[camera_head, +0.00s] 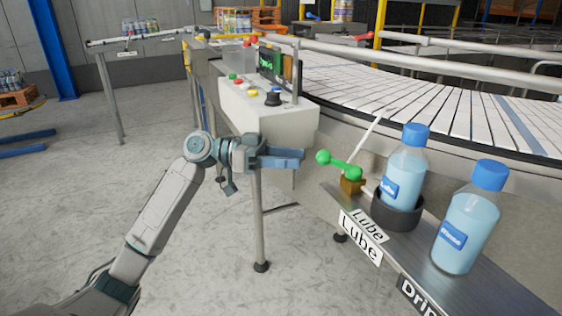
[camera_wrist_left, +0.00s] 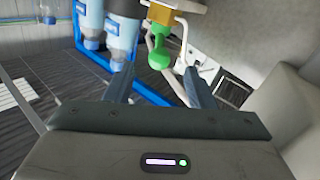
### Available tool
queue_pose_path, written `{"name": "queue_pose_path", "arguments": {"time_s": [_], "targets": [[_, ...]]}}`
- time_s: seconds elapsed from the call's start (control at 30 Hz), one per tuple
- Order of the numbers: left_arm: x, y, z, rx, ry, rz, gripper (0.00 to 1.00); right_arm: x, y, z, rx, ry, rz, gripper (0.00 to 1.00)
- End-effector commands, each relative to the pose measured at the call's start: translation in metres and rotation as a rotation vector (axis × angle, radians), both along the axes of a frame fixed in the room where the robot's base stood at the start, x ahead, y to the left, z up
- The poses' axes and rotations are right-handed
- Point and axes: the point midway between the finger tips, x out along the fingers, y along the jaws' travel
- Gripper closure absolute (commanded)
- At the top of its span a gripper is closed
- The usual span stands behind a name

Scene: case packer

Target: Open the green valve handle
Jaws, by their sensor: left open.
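The green valve handle (camera_head: 339,165) sits on a small brass valve (camera_head: 352,185) at the left end of a metal shelf, with its ball-ended lever pointing up and to the left. The handle also shows in the left wrist view (camera_wrist_left: 159,56), beyond and between the fingertips. My left gripper (camera_head: 304,158) is just left of the handle's ball end in the head view, apart from it. Its two fingers show spread and empty in the left wrist view (camera_wrist_left: 157,80). My right gripper is in neither view.
A blue-capped bottle (camera_head: 403,170) stands in a dark round holder (camera_head: 396,212) right of the valve. Another bottle (camera_head: 466,225) stands further right on the shelf (camera_head: 425,258). A control box (camera_head: 265,110) with buttons is behind my gripper. A slatted conveyor (camera_head: 420,100) runs behind.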

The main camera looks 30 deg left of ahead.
Motion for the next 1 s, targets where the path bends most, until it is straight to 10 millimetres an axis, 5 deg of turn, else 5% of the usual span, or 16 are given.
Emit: {"name": "queue_pose_path", "arguments": {"time_s": [0.5, 0.77, 1.0], "targets": [[-0.005, 0.015, 0.001, -0.001, 0.001, 0.000, 0.51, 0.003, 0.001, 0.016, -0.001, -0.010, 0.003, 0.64], [-0.006, 0.004, -0.004, 0.057, -0.038, 0.039, 1.00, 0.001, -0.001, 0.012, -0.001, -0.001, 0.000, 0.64], [-0.026, -0.030, -0.024, 0.326, -0.250, 0.189, 1.00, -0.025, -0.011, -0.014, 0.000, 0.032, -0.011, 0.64]]}}
